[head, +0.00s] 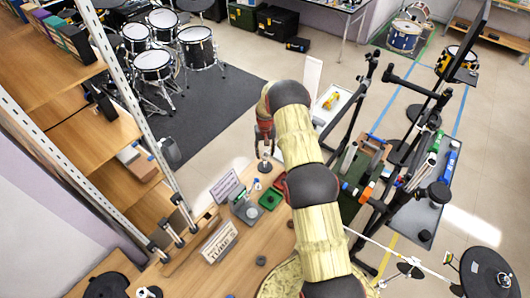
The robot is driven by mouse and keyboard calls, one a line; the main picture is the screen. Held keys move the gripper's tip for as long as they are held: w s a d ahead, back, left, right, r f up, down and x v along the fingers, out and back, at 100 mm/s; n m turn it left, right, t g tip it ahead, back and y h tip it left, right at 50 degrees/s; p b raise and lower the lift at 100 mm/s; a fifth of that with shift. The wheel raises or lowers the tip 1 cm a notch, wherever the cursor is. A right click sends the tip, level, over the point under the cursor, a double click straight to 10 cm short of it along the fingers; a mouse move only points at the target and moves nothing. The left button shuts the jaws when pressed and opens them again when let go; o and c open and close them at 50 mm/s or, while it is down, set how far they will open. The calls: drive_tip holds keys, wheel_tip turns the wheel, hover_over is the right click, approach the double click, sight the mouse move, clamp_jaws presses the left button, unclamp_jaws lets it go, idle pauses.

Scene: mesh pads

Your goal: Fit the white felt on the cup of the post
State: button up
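My gripper (265,146) is at the far end of the wooden table, pointing down, with red and dark parts. Its fingers are small in this view, and I cannot tell whether they are open or hold anything. A small pale, silvery piece (265,166) shows right below the fingertips; I cannot tell whether it touches them or whether it is the cup of the post. A small white piece (257,184) stands on the table just nearer, possibly the white felt. My arm hides part of the table to the right.
The wooden table (240,276) carries a green tray (271,199), a grey-green device (246,210), a purple-framed sign (223,187), a white sign (219,242) and a dark round pad (261,260). Metal uprights stand left; black stands and a cluttered side table (420,215) stand right.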

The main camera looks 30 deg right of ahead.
drive_tip(key=shift+o, duration=0.8)
wheel_tip(320, 180, up, 12)
idle(0.6)
drive_tip(key=s+a+f+g, duration=0.1)
drive_tip(key=s+a+f, duration=0.1)
drive_tip(key=s, duration=0.4)
drive_tip(key=s+a+r+n+t+b, duration=0.1)
drive_tip(key=s+a+r+b, duration=0.3)
drive_tip(key=s+a+r, duration=0.45)
drive_tip(key=s+a+r+n+b, duration=0.1)
drive_tip(key=s+a+r+b, duration=0.4)
drive_tip(key=s+r, duration=0.5)
drive_tip(key=s+a+n+t+b, duration=0.1)
drive_tip(key=s+a+b, duration=0.3)
drive_tip(key=s, duration=0.4)
drive_tip(key=s+a+r+n+t+b, duration=0.1)
drive_tip(key=s+a+t+b, duration=0.3)
drive_tip(key=s+b, duration=0.3)
drive_tip(key=shift+s+a+r+n+t, duration=0.2)
drive_tip(key=shift+s+a+n+t, duration=0.1)
drive_tip(key=shift+s, duration=0.55)
